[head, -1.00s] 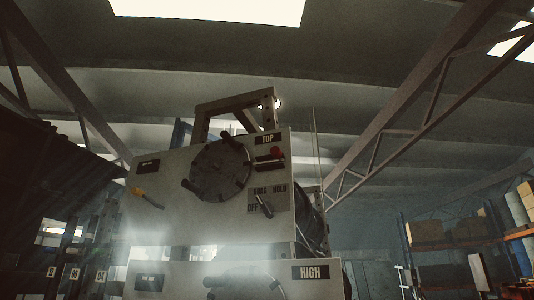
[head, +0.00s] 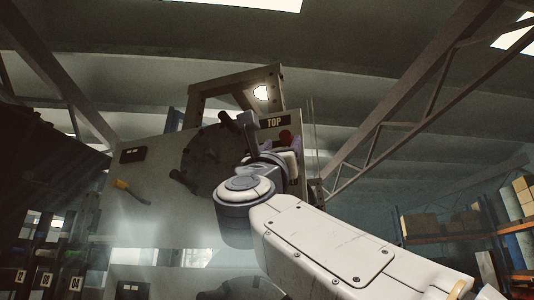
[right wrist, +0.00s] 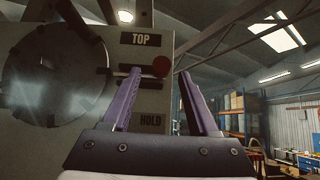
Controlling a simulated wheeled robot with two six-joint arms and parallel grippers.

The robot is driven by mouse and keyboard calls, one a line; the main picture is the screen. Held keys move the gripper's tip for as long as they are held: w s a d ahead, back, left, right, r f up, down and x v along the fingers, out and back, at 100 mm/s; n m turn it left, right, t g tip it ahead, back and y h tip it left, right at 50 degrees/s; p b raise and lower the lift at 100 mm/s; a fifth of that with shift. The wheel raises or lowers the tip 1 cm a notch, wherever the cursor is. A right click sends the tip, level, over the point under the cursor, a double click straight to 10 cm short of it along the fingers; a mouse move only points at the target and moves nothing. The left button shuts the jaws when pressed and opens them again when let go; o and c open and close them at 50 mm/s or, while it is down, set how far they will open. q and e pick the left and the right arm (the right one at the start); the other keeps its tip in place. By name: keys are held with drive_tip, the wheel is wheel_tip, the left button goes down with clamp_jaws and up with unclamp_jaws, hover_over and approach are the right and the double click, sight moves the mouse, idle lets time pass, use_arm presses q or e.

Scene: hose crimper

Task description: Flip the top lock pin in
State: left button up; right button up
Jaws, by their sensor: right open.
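The crimper's upper panel (head: 150,165) carries a TOP label (head: 275,122). Just below it is a red knob (head: 286,137), partly hidden by my right gripper (head: 284,152). In the right wrist view the red knob (right wrist: 161,66) shows at the end of a dark bar, under the TOP label (right wrist: 140,39). My right gripper (right wrist: 158,74) is open, with its two purple fingers reaching toward the knob, which appears between their tips. I cannot tell whether they touch it. The HOLD label (right wrist: 151,115) shows between the fingers. My left gripper is out of view.
A large dark round dial (head: 205,155) with stubby handles sits left of the knob. A metal frame (head: 235,85) rises above the machine. Shelves with boxes (head: 430,228) stand far right.

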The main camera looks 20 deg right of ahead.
sight(288, 133)
drive_tip(key=p+x, duration=0.5)
drive_tip(key=x, duration=0.2)
drive_tip(key=shift+d+r, duration=0.1)
drive_tip(key=shift+r, duration=0.15)
drive_tip(key=shift+w+d+r+p, duration=0.25)
drive_tip(key=shift+w+r+p, duration=0.05)
drive_tip(key=shift+w+p, duration=0.1)
clamp_jaws()
idle(0.8)
